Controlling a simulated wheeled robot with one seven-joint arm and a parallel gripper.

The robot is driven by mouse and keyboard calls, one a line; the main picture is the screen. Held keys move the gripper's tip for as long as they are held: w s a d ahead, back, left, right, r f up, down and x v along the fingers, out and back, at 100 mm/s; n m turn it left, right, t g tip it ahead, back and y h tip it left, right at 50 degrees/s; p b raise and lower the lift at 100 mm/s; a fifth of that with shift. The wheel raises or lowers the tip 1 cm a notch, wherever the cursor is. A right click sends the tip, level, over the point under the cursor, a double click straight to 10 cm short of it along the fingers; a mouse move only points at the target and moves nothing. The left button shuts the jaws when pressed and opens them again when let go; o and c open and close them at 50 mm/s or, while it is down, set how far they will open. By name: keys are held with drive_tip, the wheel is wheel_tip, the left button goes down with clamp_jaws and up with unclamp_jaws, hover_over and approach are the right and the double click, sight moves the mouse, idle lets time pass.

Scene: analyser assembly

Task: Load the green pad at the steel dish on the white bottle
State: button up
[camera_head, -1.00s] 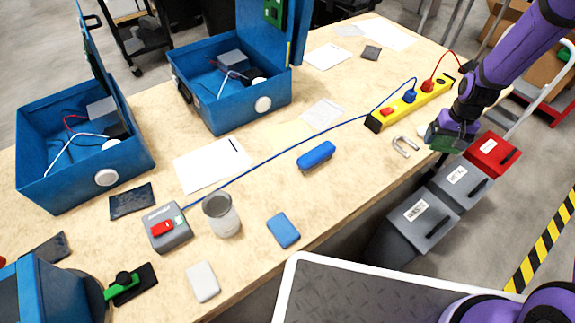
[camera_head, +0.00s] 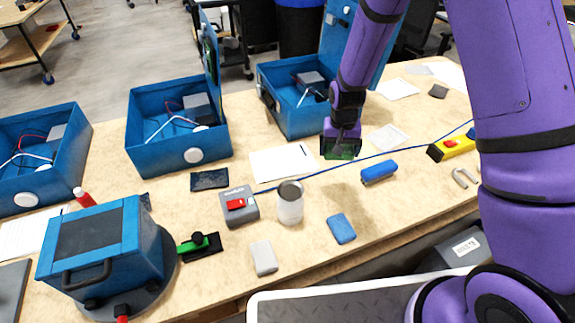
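My gripper (camera_head: 341,148) points down above the middle of the table, behind the grey-lidded jar and left of the blue rounded case. Green shows at its fingertips; I cannot tell whether this is a held pad or part of the gripper, nor whether the fingers are closed. A green strip with a black knob (camera_head: 198,241) lies on a black plate near the front. A pale cylindrical jar (camera_head: 290,206) with a grey top stands upright at the middle front.
A grey device (camera_head: 239,207) with a red switch stands left of the jar. A blue block (camera_head: 341,229) and a white block (camera_head: 264,258) lie in front. Open blue boxes (camera_head: 180,150) line the back. A blue cable (camera_head: 395,156) crosses behind the jar. A blue machine (camera_head: 105,246) stands front left.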

drive_tip(key=s+a+r+m, duration=0.1)
drive_tip(key=s+a+r, duration=0.25)
drive_tip(key=a, duration=0.45)
drive_tip(key=r+m, duration=0.2)
hover_over(290, 190)
drive_tip(key=shift+w+d, duration=0.1)
drive_tip(key=shift+d, duration=0.05)
drive_tip(key=shift+f+m, duration=0.25)
drive_tip(key=shift+m, duration=0.05)
drive_tip(key=shift+f, duration=2.75)
drive_tip(key=shift+f, duration=0.95)
drive_tip(key=shift+r, duration=3.5)
